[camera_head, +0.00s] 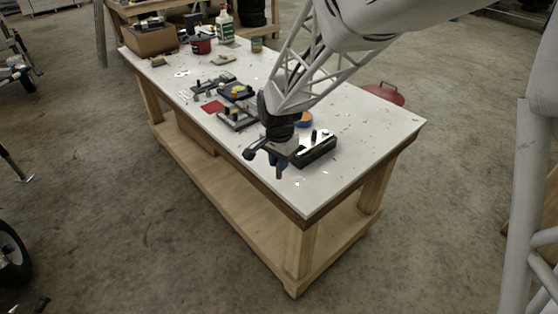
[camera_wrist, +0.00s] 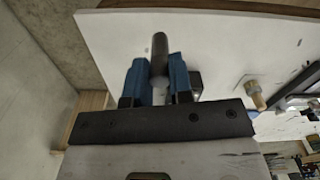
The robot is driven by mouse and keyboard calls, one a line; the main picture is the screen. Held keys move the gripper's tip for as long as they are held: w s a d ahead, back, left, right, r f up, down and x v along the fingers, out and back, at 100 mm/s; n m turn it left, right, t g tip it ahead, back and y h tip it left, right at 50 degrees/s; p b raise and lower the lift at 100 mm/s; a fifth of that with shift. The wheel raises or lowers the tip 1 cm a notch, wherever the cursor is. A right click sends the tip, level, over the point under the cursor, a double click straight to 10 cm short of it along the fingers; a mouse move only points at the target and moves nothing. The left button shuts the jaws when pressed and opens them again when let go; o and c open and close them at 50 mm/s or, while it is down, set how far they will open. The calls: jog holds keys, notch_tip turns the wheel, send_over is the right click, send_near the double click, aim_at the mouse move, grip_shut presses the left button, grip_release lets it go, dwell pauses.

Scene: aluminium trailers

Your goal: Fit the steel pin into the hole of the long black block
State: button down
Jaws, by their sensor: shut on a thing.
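The long black block (camera_head: 318,151) lies near the right front part of the white tabletop, just right of my gripper (camera_head: 281,168) in the head view. A dark upright peg and lighter spots show on its top; I cannot make out the hole. In the wrist view my gripper (camera_wrist: 158,68) has its blue fingers closed on the steel pin (camera_wrist: 159,44), a dark grey rod with a rounded end. In the head view I cannot pick out the pin clearly.
Dark fixtures (camera_head: 238,117) and a red pad (camera_head: 212,107) lie to the left. The right table end is mostly clear.

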notch_tip(320, 180, up, 6)
jog(key=r, duration=0.1)
send_over(301, 144)
jog(key=s, duration=0.2)
jog(key=shift+w+f, duration=0.1)
jog(key=shift+f, duration=0.15)
notch_tip(301, 144, down, 6)
jog(key=shift+f, duration=0.15)
dwell(0.3)
jog(key=shift+f, duration=1.9)
jog(key=shift+f, duration=0.45)
